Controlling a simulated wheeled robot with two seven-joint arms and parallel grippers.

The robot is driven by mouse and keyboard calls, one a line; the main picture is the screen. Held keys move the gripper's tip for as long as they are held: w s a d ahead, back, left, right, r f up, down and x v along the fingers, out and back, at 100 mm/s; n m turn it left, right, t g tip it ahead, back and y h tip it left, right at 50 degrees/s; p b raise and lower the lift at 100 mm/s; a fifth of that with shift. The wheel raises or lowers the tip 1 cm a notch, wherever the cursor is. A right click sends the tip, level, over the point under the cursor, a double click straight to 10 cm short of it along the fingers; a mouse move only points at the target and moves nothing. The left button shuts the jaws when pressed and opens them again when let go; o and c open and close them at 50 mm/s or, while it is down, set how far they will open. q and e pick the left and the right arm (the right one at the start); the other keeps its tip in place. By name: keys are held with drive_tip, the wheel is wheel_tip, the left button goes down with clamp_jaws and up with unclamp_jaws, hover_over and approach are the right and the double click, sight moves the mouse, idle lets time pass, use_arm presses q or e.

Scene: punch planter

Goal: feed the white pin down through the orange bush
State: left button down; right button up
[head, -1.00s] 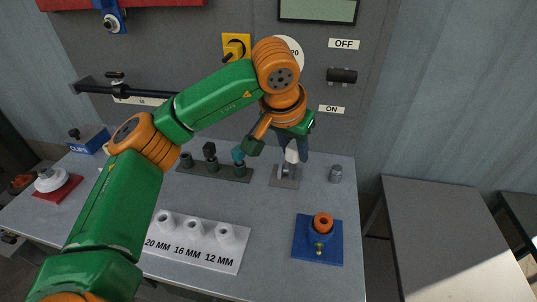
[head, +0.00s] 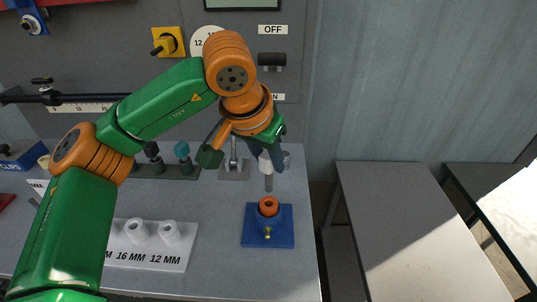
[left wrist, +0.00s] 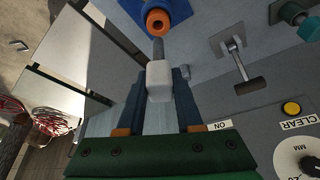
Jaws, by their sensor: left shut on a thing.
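My left gripper (head: 266,158) is shut on the white pin (head: 266,163), gripping its white head. The pin's grey shank (head: 269,183) points down. The orange bush (head: 268,204) sits in a blue holder on a blue base plate (head: 283,236). In the head view the shank's tip is just above and behind the bush, apart from it. The left wrist view shows the pin's white head (left wrist: 158,82) between both fingers. There the shank reaches toward the orange bush (left wrist: 157,22), whose hole is visible. My right gripper is not in view.
A grey lever on a plate (head: 232,170) stands left of the pin. A grey cylinder (head: 285,158) is behind the gripper. A white block marked with MM sizes (head: 150,257) lies left of the blue base. The bench's right edge is close to the base.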

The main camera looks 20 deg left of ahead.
sight(268, 191)
use_arm(q)
wheel_tip(268, 191, down, 4)
drive_tip(key=shift+a+r+b, duration=0.1)
drive_tip(key=shift+b, duration=1.05)
drive_tip(key=shift+r+p, duration=0.1)
drive_tip(key=shift+p, duration=0.3)
drive_tip(key=shift+f+b, duration=2.65)
drive_tip(key=shift+f, duration=0.65)
drive_tip(key=shift+r, duration=0.15)
drive_tip(key=shift+r+p, duration=2.65)
drive_tip(key=shift+r, duration=0.2)
drive_tip(key=shift+f, duration=0.55)
